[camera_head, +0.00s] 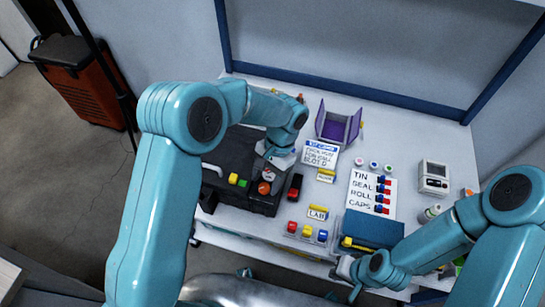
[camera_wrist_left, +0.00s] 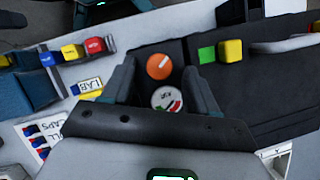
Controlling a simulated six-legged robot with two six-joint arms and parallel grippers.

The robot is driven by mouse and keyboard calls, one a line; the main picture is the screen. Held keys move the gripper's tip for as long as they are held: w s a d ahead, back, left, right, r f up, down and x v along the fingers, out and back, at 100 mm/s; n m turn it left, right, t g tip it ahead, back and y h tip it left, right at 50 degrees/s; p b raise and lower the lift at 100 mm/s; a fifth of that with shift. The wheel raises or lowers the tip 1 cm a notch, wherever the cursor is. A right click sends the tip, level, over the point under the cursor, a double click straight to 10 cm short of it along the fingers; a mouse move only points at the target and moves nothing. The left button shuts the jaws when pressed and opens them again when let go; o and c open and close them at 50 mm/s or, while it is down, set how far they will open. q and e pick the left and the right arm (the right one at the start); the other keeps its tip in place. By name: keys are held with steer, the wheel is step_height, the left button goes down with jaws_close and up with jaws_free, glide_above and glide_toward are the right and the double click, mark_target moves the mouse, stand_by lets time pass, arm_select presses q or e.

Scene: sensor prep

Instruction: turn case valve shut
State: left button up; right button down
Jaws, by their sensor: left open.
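The black case (camera_head: 232,197) lies on the left part of the white table. Its orange valve knob (camera_head: 264,188) sits at the case's right side and also shows in the left wrist view (camera_wrist_left: 159,66), with a pale line across its top. A round pressure gauge (camera_wrist_left: 166,99) is just beside the knob. My left gripper (camera_wrist_left: 158,72) is open above the case, one finger on each side of the knob and gauge in that view; whether it touches the knob I cannot tell. My right gripper (camera_head: 350,278) is low near the table's front edge, its jaws unclear.
Green and yellow blocks (camera_head: 238,180) sit on the case. Red, yellow and blue blocks (camera_head: 307,231) stand by a LAB label (camera_head: 317,213). A purple open box (camera_head: 338,127), a printed card (camera_head: 372,193) and a blue box (camera_head: 373,229) are to the right.

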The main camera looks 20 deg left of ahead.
arm_select(q)
steer(key=p+v, duration=0.1)
steer(key=v, duration=1.4)
arm_select(e)
steer(key=shift+r, duration=0.6)
arm_select(q)
steer(key=shift+s, duration=0.15)
arm_select(e)
steer(key=shift+s, duration=0.1)
